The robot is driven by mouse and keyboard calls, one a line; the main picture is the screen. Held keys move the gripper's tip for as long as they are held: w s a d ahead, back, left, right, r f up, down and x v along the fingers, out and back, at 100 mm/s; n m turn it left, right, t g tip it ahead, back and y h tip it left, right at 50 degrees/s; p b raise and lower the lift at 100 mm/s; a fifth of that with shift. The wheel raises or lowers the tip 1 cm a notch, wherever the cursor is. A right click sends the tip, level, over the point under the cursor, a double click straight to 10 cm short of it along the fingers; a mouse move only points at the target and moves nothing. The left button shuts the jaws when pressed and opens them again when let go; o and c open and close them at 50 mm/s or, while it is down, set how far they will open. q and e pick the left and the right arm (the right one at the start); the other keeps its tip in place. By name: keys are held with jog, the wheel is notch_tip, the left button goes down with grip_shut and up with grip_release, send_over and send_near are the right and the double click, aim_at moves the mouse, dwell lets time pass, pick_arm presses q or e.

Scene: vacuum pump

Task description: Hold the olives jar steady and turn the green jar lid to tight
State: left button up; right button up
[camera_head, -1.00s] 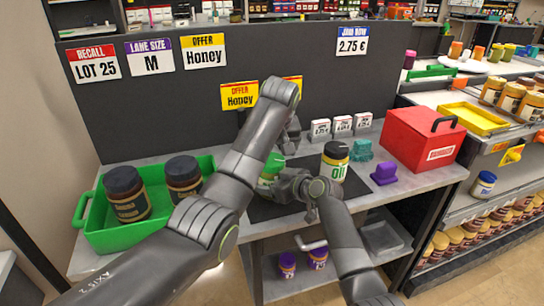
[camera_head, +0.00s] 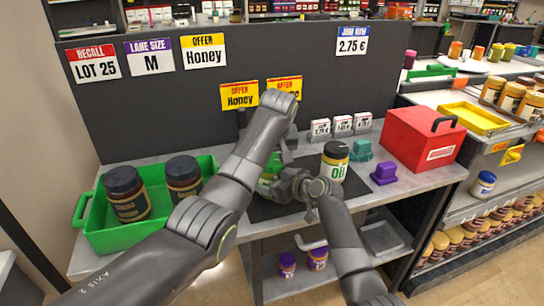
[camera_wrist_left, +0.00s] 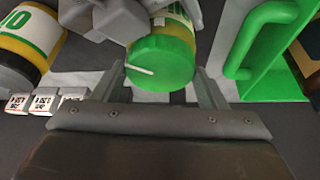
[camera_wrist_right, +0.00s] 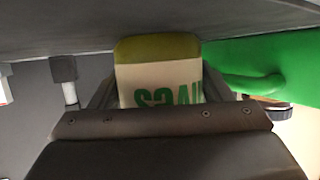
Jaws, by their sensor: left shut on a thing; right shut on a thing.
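The olives jar (camera_head: 266,183) stands on the dark mat, mostly hidden behind my left arm in the head view. Its label with green letters (camera_wrist_right: 162,84) shows between the fingers of my right gripper (camera_wrist_right: 150,92), which is shut on the jar body from the side. The green lid (camera_wrist_left: 160,64) is on the jar and carries a white line mark. My left gripper (camera_wrist_left: 162,82) is over the jar, with one finger on each side of the lid, shut on it. How tight the lid sits cannot be told.
A second jar with a dark lid (camera_head: 334,163) stands right of the grippers. A green crate (camera_head: 99,237) with two dark-lidded jars is at the left. A red box (camera_head: 418,142), purple item (camera_head: 384,173) and teal item (camera_head: 361,151) stand right; price cards (camera_head: 342,124) stand behind.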

pick_arm(q)
jog(key=shift+a+m+h, duration=0.1)
jog(key=shift+m+h, duration=0.8)
jog(key=shift+m, duration=1.3)
jog(key=o, duration=1)
jog(key=shift+r, duration=0.15)
jog(key=v, duration=1.1)
jog(key=shift+r, duration=0.4)
